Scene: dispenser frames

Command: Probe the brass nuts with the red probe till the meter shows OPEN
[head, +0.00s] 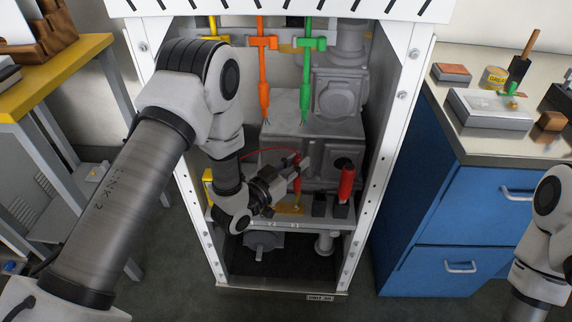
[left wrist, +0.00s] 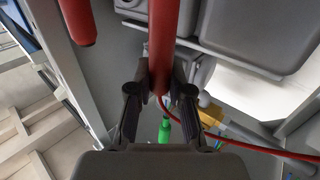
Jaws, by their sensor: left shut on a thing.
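My left gripper (head: 288,172) is inside the white dispenser frame, shut on the red probe (head: 298,184). The probe also shows between the fingers in the left wrist view (left wrist: 163,45). A thin red lead (left wrist: 240,140) runs from it to the right. In the head view, a brass-coloured patch (head: 290,208) lies on the shelf below the probe; I cannot make out single nuts or whether the tip touches it. No readable meter display shows. Of my right arm, only links show at the right edge; its gripper is out of view.
A second red handle (head: 347,183) stands in a dark holder right of my left gripper. Grey machinery (head: 310,145) fills the back. A blue cabinet (head: 450,215) stands right, a yellow-edged bench (head: 60,75) left.

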